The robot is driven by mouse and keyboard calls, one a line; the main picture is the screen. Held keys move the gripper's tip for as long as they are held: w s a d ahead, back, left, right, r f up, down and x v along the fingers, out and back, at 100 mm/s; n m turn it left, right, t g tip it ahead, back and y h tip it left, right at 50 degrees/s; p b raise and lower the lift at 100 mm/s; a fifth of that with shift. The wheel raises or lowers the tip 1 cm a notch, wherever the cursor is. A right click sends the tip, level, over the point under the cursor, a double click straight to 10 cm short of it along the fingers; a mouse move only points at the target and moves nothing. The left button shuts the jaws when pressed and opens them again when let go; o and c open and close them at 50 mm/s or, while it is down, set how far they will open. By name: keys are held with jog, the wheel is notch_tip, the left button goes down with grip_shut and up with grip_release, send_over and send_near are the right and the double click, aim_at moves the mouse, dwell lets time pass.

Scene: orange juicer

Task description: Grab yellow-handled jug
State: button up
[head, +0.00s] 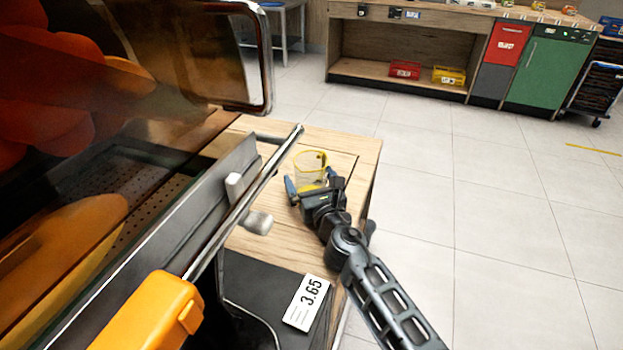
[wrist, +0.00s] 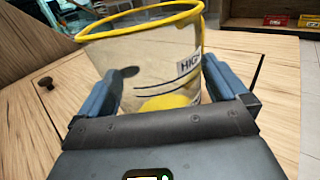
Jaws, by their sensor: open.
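A clear jug (head: 310,172) with a yellow rim and yellow handle stands upright on the wooden counter (head: 365,158). In the wrist view the jug (wrist: 150,65) fills the middle, with a "HIGH" label on its side and yellow at its base. My gripper (head: 313,190) is open at the near side of the jug. In the wrist view my gripper (wrist: 160,90) has one blue finger on each side of the jug's lower body. I cannot tell whether either finger touches it. The handle is hard to make out in the wrist view.
The juicer machine with a metal bar (head: 245,200) and an orange part (head: 150,315) stands close on the left. A price card (head: 306,303) lies at the counter's near end. The counter's right edge is close to the jug. Open tiled floor (head: 500,210) lies to the right.

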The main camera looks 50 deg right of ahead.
jog(key=c, duration=0.9)
